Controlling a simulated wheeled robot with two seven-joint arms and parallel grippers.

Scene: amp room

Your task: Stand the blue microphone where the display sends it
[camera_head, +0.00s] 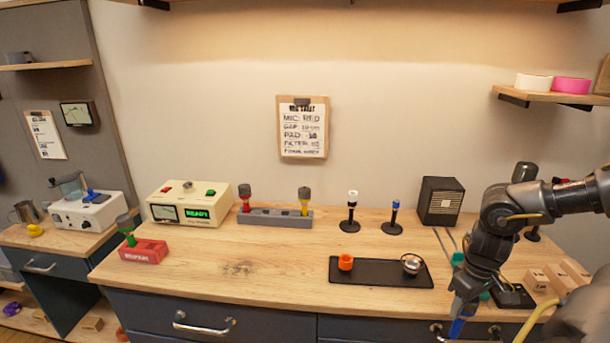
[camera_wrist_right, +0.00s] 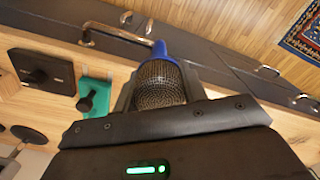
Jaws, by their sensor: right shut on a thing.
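The blue microphone (camera_head: 457,328) is in my right gripper (camera_head: 462,308), low at the bench's front edge. In the right wrist view its mesh head (camera_wrist_right: 160,85) sits between the fingers and its blue body (camera_wrist_right: 160,48) points away. A beige box (camera_head: 192,202) at the back left has a lit green display (camera_head: 197,213); its word seems to be READY. Two black round-based stands, one with a white top (camera_head: 350,212) and one with a blue top (camera_head: 393,217), stand at the back. A grey rack (camera_head: 274,217) holds red and yellow microphones. A red block (camera_head: 143,252) holds a green one.
A black tray (camera_head: 380,280) carries an orange cup (camera_head: 345,262) and a silver round piece (camera_head: 412,264). A black speaker (camera_head: 440,201) stands at the back right. Wooden blocks (camera_head: 538,280) lie right. A clipboard (camera_head: 303,127) hangs on the wall. The bench's front left is clear.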

